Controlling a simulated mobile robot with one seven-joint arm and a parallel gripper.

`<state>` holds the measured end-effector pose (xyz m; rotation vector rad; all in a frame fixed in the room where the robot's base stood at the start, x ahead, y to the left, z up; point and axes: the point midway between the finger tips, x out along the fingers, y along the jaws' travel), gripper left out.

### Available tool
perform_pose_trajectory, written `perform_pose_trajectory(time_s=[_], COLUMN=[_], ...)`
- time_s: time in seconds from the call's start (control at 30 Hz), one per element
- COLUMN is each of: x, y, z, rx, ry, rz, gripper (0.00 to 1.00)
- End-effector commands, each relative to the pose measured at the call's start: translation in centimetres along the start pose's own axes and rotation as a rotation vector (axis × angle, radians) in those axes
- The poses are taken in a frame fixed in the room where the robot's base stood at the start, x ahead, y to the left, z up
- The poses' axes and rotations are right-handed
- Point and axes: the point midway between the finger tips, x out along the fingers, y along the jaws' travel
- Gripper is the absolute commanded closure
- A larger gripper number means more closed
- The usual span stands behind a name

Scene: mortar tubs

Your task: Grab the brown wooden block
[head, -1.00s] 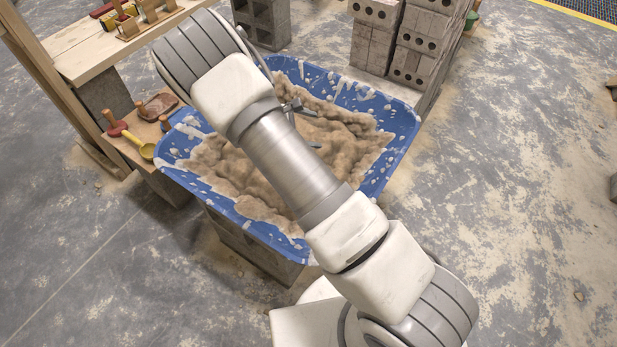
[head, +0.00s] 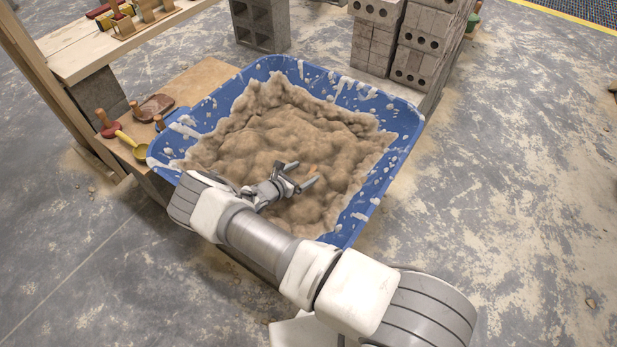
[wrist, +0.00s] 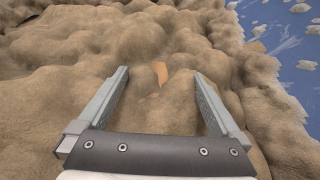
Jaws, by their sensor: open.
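A small orange-brown patch, looking like an exposed part of the brown wooden block (wrist: 160,73), shows in the wrist view. It is mostly buried in the tan mortar, so its full shape is hidden. It lies between the lines of my two fingers, just beyond their tips. My gripper (head: 306,172) is open and empty, low over the mortar (head: 290,130) in the blue tub (head: 408,118). Both fingers also show in the wrist view (wrist: 160,74). I cannot tell whether the fingertips touch the mortar.
The blue tub's splattered wall borders the mortar at the right of the wrist view (wrist: 290,50). Grey blocks (head: 418,55) stand behind the tub. A plank (head: 85,55) and a low board with a yellow scoop (head: 137,147) are at the left. The right floor is mostly clear.

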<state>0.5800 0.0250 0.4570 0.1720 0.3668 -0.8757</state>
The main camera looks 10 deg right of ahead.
Motion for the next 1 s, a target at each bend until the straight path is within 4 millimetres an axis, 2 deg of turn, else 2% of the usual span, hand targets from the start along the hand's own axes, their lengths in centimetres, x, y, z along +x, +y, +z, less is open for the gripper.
perform_pose_trajectory(time_s=[0.17, 0.4, 0.67, 1.0], x=[1.7, 5.1, 5.5, 5.4], y=[0.0, -0.1, 0.0, 0.0], z=[-0.5, -0.8, -0.5, -0.5], rx=[0.001, 0.004, 0.003, 0.003], ry=[0.000, 0.001, 0.001, 0.001], rz=[0.000, -0.001, 0.000, 0.000], gripper=[0.00, 0.00, 0.00, 0.61])
